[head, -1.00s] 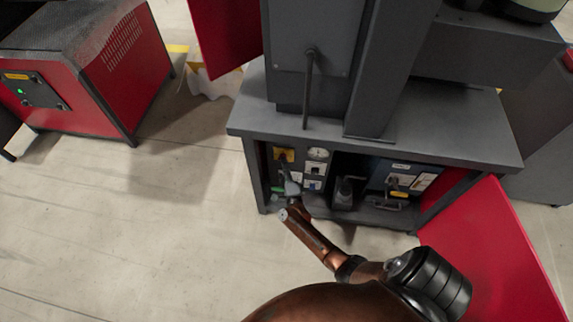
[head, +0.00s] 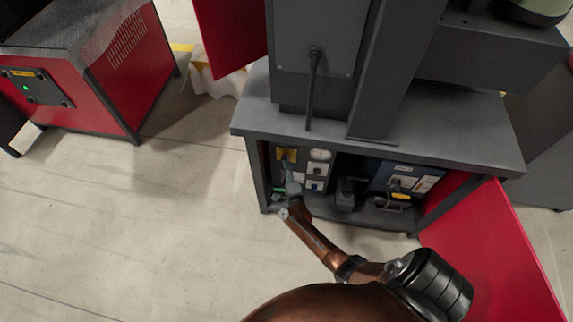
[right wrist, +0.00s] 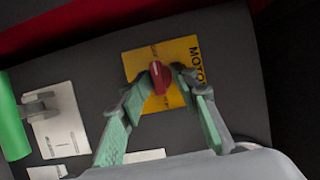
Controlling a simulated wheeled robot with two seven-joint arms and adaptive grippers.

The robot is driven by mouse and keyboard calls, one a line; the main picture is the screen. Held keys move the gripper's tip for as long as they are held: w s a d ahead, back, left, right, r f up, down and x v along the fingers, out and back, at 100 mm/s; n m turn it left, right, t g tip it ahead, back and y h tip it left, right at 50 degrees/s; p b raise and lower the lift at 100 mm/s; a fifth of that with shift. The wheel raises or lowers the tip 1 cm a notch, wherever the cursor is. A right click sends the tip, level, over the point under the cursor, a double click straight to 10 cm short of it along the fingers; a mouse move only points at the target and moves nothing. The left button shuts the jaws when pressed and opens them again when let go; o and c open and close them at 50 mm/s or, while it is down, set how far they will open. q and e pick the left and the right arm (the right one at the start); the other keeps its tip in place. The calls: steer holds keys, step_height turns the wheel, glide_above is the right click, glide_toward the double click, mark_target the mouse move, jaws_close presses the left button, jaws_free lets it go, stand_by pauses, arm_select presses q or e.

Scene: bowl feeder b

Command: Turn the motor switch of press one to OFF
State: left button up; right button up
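The motor switch is a red knob (right wrist: 159,77) on a yellow plate (right wrist: 181,52) marked "MOTO…", on a dark panel. In the head view the yellow plate (head: 287,154) is at the upper left inside the open cabinet of the press (head: 400,125). My right gripper (right wrist: 160,80) has its two green fingers apart, one on each side of the red knob. I cannot tell whether the fingertips touch it. In the head view my right gripper (head: 289,177) reaches into the cabinet and partly covers the panel. My left gripper does not show.
A red cabinet door (head: 490,250) stands open at the right. A round gauge (head: 319,155) and white labels are beside the yellow plate. A green cylindrical part (right wrist: 12,120) is left of the gripper in the wrist view. A red machine (head: 115,75) stands farther left; floor between is clear.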

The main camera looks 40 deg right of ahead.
steer(key=v, duration=1.2)
stand_by(0.6)
